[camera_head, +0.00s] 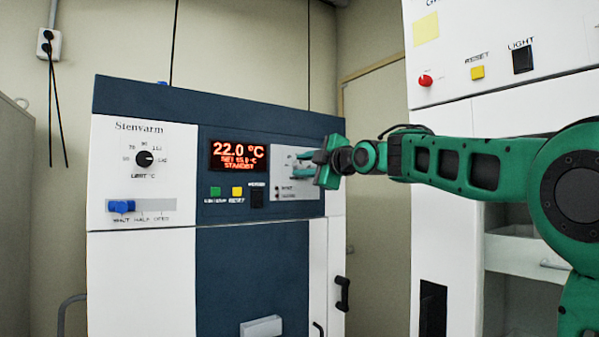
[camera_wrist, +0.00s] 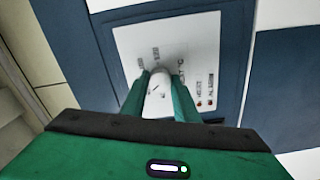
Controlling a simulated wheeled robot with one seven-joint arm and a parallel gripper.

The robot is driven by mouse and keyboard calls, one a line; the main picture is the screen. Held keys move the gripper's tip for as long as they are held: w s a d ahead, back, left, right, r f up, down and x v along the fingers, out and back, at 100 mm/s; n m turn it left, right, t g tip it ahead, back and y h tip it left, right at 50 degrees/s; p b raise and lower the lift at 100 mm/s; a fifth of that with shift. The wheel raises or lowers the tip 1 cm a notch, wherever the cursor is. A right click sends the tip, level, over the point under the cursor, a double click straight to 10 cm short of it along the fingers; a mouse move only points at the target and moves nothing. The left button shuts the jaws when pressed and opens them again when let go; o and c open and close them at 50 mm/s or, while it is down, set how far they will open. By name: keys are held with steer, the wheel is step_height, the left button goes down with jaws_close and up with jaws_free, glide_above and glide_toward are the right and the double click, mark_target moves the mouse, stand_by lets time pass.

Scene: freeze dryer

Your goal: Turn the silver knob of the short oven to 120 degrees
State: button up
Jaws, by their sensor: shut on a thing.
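The short oven (camera_head: 145,100) is the blue and white unit with a red-lit display (camera_head: 238,156) reading 22.0 °C and STANDBY. Its silver knob (camera_wrist: 160,82) sits on a light panel in the wrist view, between my two green fingers. My gripper (camera_head: 302,164) reaches in from the right in the head view and is shut on the knob. The fingers and wrist hide most of the knob in the head view. The knob's scale is partly covered, and its pointer setting cannot be read.
A black limit dial (camera_head: 145,158) and a blue slider (camera_head: 121,206) are on the oven's left. Green (camera_head: 215,191) and yellow (camera_head: 237,191) buttons and a black switch (camera_head: 257,196) lie below the display. A taller white unit (camera_head: 450,85) stands on the right behind my arm.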

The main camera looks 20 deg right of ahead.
steer(key=m, duration=0.6)
steer(key=shift+d+f+m, duration=0.15)
steer(key=shift+f+m, duration=0.15)
steer(key=shift+f, duration=0.05)
steer(key=m, duration=1.2)
steer(key=shift+m, duration=0.4)
steer(key=m, duration=0.6)
steer(key=shift+m, duration=0.3)
steer(key=o, duration=1.1)
steer(key=shift+w, duration=0.1)
steer(key=shift+c, duration=0.2)
steer(key=shift+r, duration=0.15)
